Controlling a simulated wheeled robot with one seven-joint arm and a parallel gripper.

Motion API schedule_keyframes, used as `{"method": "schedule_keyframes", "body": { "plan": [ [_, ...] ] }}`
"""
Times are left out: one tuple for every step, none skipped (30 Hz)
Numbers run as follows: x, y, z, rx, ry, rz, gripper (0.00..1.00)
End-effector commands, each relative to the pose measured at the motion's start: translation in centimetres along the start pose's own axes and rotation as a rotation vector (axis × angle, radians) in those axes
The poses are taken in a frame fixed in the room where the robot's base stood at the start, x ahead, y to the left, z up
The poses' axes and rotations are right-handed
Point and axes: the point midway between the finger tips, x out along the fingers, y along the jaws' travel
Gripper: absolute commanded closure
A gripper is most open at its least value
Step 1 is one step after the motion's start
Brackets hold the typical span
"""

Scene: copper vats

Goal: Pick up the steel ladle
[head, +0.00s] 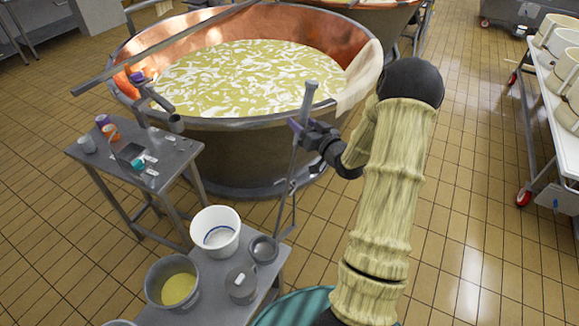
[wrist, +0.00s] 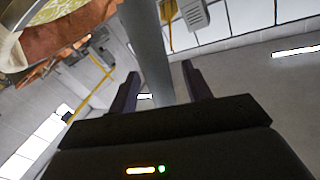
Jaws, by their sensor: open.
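The steel ladle stands upright at the end of the low bench in the head view. Its round bowl (head: 263,249) rests near the bench edge and its long handle (head: 304,104) rises in front of the big vat. My gripper (head: 300,128) is at the upper part of the handle, below its top end. In the wrist view the grey handle (wrist: 149,50) runs between the two spread fingers (wrist: 159,82). The fingers are open, with a gap showing beside the handle. The ladle bowl is out of the wrist view.
The copper vat (head: 240,135) of curd stands just behind. A white bucket (head: 215,232), a pail of yellow liquid (head: 172,283) and a grey container (head: 241,284) crowd the low bench around the ladle. A small steel table (head: 178,157) is at left.

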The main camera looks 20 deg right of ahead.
Motion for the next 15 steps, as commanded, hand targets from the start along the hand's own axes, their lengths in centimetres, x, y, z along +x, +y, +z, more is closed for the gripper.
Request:
{"method": "schedule_keyframes", "body": {
  "plan": [
    [-0.02, 0.0, 0.0, 0.0, 0.0, 0.0, 0.51],
    [-0.02, 0.0, -0.01, 0.0, 0.0, 0.0, 0.51],
    [-0.02, 0.0, -0.01, 0.0, 0.0, 0.0, 0.51],
    [-0.03, 0.0, -0.01, 0.0, 0.0, 0.0, 0.51],
    [-0.03, 0.0, -0.01, 0.0, 0.0, 0.0, 0.51],
    [-0.03, 0.0, -0.01, 0.0, 0.0, 0.0, 0.51],
    [-0.03, 0.0, -0.01, 0.0, 0.0, 0.0, 0.51],
    [-0.03, 0.0, -0.01, 0.0, 0.0, 0.0, 0.55],
    [-0.03, 0.0, -0.01, 0.0, 0.0, 0.0, 0.63],
    [-0.04, 0.0, -0.01, 0.0, 0.0, 0.0, 0.69],
    [-0.04, 0.0, -0.01, 0.0, 0.0, 0.0, 0.75],
    [-0.04, 0.0, -0.01, 0.0, 0.0, 0.0, 0.83],
    [-0.04, 0.0, -0.01, 0.0, 0.0, 0.0, 0.89],
    [-0.04, 0.0, -0.01, 0.0, 0.0, 0.0, 0.94],
    [-0.04, 0.0, -0.02, 0.0, 0.0, 0.0, 1.0]
  ]
}}
